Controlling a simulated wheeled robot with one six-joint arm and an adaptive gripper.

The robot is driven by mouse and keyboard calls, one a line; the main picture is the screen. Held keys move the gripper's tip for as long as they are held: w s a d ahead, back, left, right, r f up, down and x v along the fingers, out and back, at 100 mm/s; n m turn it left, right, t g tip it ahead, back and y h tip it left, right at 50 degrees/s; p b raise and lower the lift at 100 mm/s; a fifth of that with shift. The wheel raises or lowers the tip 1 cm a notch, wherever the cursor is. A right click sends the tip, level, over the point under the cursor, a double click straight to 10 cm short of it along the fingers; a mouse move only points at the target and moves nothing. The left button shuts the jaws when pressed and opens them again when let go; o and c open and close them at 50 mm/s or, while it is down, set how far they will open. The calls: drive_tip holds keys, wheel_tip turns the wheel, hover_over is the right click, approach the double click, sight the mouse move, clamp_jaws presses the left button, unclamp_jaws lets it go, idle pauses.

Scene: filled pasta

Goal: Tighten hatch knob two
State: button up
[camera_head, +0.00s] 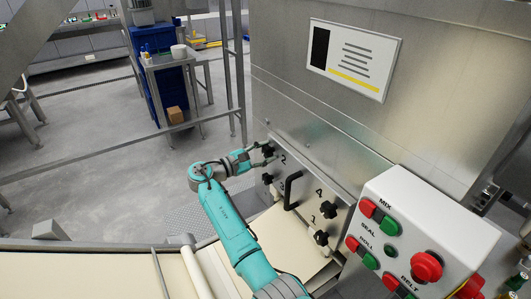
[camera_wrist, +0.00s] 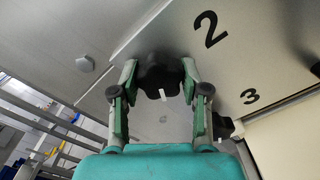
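Hatch knob two (camera_head: 268,151) is a black lobed knob at the upper left of the steel hatch (camera_head: 303,172), beside the printed 2. It also shows in the wrist view (camera_wrist: 160,78), with a white mark on its front. My gripper (camera_head: 260,155) is at this knob. In the wrist view, the fingers of my gripper (camera_wrist: 160,70) stand on either side of the knob and appear to press against it. Parts of the knob's sides are hidden by the fingers.
Knob three (camera_head: 267,179) sits just below; in the wrist view it lies right of the fingers (camera_wrist: 223,127). Knob four (camera_head: 329,209), knob one (camera_head: 321,238) and a black handle (camera_head: 290,189) are on the same hatch. A button box (camera_head: 412,222) stands at right.

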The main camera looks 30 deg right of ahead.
drive_tip(key=shift+c, duration=1.1)
